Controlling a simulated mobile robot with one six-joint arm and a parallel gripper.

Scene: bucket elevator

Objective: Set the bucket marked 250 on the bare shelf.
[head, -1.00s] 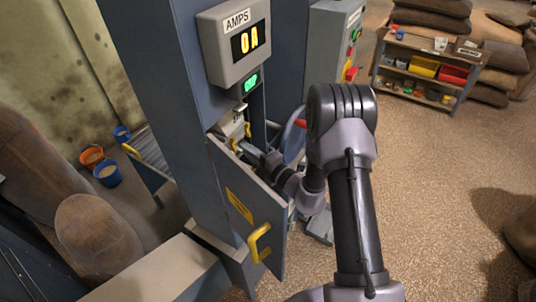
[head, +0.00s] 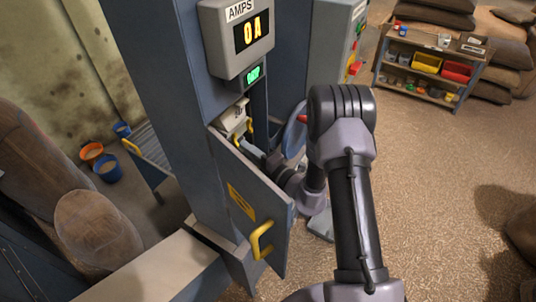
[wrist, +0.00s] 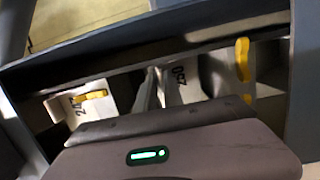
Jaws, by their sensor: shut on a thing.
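A white bucket (head: 232,114) with yellow parts shows in the head view, inside the tall blue-grey casing behind its open door. My gripper (head: 247,146) reaches into that opening and is shut at the bucket; the door and arm partly hide the grip. In the wrist view, a pale bucket (wrist: 184,72) with a tilted black number, probably 250, and a yellow part is just beyond my gripper (wrist: 160,98). Another pale piece (wrist: 72,106) at left carries a partly hidden number and a yellow part. The fingertips are not clear. I cannot pick out the bare shelf.
The open door (head: 245,195) with a yellow handle stands close left of my arm. A blue wheel (head: 293,132) is behind the wrist. A stocked rack (head: 398,83) stands at back right. Orange (head: 91,151) and blue (head: 108,170) buckets are at left. The right floor is mostly clear.

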